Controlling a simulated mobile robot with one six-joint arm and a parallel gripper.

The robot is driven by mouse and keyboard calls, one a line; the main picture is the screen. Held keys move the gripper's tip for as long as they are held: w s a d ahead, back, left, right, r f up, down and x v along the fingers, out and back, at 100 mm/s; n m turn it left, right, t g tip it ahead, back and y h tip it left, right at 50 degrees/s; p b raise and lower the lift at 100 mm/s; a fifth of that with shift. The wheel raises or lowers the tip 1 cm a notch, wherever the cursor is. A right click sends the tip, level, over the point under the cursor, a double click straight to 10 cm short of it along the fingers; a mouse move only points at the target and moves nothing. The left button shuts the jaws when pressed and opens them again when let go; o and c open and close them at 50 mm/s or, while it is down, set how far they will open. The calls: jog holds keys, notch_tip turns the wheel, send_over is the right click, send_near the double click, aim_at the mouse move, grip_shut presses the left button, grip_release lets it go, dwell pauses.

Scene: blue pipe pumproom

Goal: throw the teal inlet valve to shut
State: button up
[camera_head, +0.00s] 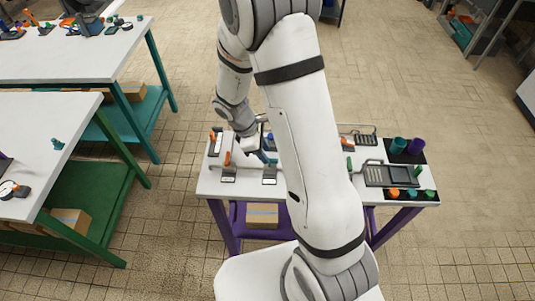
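My gripper (258,152) reaches down over the left half of the white-topped bench with purple legs. Its fingers are too small and partly hidden to show whether they are open or shut. A small blue-teal handle (270,158) shows right beside the gripper, above a dark-framed base plate (269,175). I cannot tell for sure that it is the teal inlet valve, nor its lever angle, nor whether the gripper touches it. My arm hides the middle of the bench.
Orange levers (228,159) stand left of the gripper, with another orange lever (212,136) behind. To the right are a dark tray (390,175), a teal cup (398,145) and a purple cup (416,146). Other benches (60,55) stand left; tiled floor lies between.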

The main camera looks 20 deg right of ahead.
jog(key=shift+x, duration=1.45)
jog(key=shift+c, duration=0.4)
grip_shut()
